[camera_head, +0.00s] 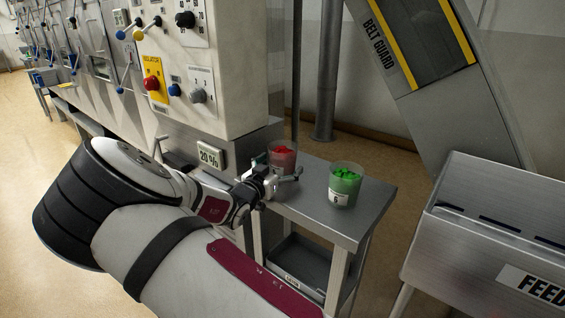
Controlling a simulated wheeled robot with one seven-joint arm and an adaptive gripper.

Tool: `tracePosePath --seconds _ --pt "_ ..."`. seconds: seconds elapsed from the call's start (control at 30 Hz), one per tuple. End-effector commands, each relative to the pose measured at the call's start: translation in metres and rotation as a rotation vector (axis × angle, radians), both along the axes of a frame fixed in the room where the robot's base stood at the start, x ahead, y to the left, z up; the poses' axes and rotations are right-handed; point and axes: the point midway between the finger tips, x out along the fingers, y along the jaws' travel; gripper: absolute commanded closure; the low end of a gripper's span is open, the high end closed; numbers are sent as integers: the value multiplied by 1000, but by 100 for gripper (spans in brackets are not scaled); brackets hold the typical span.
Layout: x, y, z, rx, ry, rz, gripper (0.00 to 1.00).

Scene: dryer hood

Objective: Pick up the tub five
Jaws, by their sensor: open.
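A clear tub with red pieces (283,154) stands on the steel side table (358,219) near its back left. My gripper is in front of its lower part, so I cannot read any label on it. A second clear tub with green pieces (345,184) stands to the right; its label seems to read 6. My gripper (281,168) is open at the red tub. One finger shows at the tub's left and one at its front right. I cannot tell whether the fingers touch the tub.
A control cabinet (215,100) with knobs and levers rises just left of the tubs. A grey tray (297,262) sits on the table's lower shelf. A steel feed bin (490,245) and a belt guard (405,60) stand at the right. The table's front right is bare.

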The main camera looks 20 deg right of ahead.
Motion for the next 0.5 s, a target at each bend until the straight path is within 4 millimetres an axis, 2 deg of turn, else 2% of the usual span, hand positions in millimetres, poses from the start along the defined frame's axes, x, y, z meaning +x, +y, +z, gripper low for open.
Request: tracePosePath --seconds 0.1,0.37,0.4,0.5 --pt "0 0 1 0 0 0 11" --pt "0 0 1 0 0 0 70" --pt "-1 0 0 0 0 0 74" --pt "0 0 1 -1 -2 0 74"
